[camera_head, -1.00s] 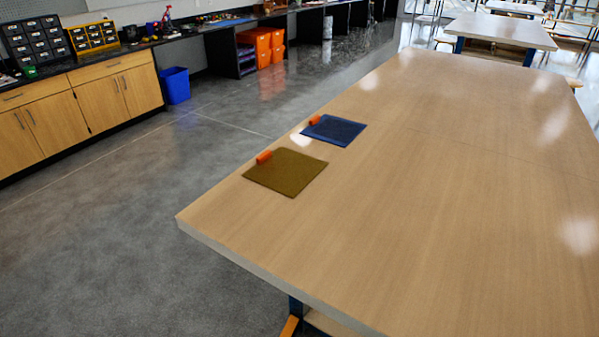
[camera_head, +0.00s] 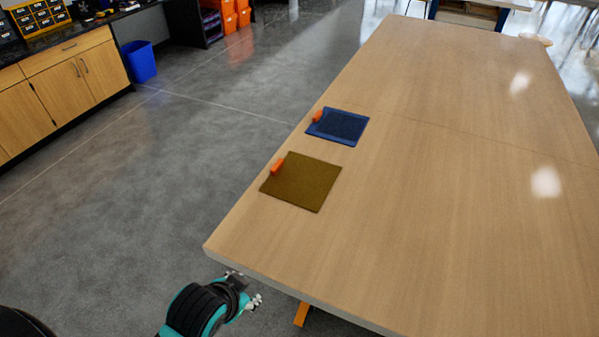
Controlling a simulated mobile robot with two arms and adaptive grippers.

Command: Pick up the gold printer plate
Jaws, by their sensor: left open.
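The gold printer plate (camera_head: 302,183) lies flat on the wooden table (camera_head: 430,200), near its left edge. An orange piece (camera_head: 277,166) sits at the plate's upper left edge. My left gripper (camera_head: 250,287) is at the bottom of the view, by the table's near left corner and well short of the plate. It is open and looks empty. Its fingers are small and partly hidden by the wrist. My right gripper is not in view.
A blue plate (camera_head: 338,126) with its own orange piece (camera_head: 317,116) lies just beyond the gold one. The rest of the tabletop is clear. Open floor lies to the left, with a blue bin (camera_head: 139,61) beside wooden cabinets (camera_head: 70,77).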

